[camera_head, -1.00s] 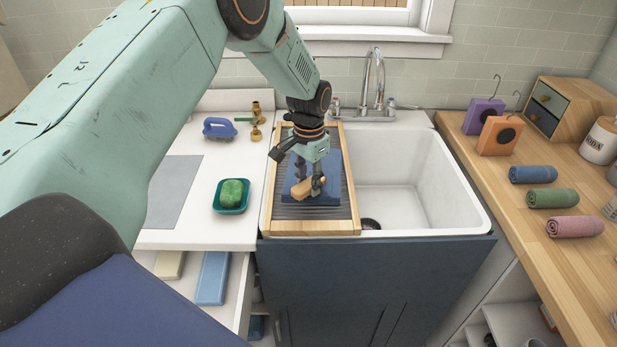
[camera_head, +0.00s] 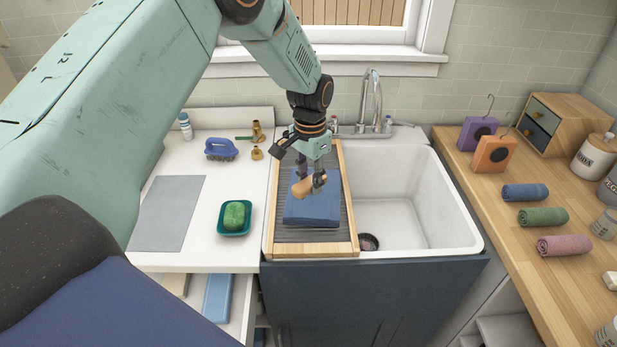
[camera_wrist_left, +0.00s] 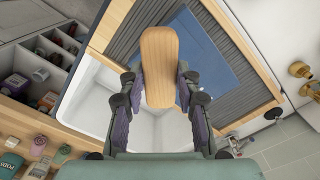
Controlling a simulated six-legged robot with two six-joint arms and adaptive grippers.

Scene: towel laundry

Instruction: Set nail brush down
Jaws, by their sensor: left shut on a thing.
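The nail brush (camera_head: 308,186) has a tan wooden back. My left gripper (camera_head: 311,180) is shut on it above the blue folded towel (camera_head: 312,210), which lies on the wood-framed ridged board (camera_head: 346,200) over the left part of the sink. In the left wrist view the brush (camera_wrist_left: 159,65) stands out between the two fingers, with the blue towel (camera_wrist_left: 225,60) beyond it. The bristles are hidden in both views. I cannot tell the exact gap between brush and towel. My right gripper is not in view.
The sink basin (camera_head: 405,200) is open. Rolled towels (camera_head: 543,216) lie on the wooden counter at right.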

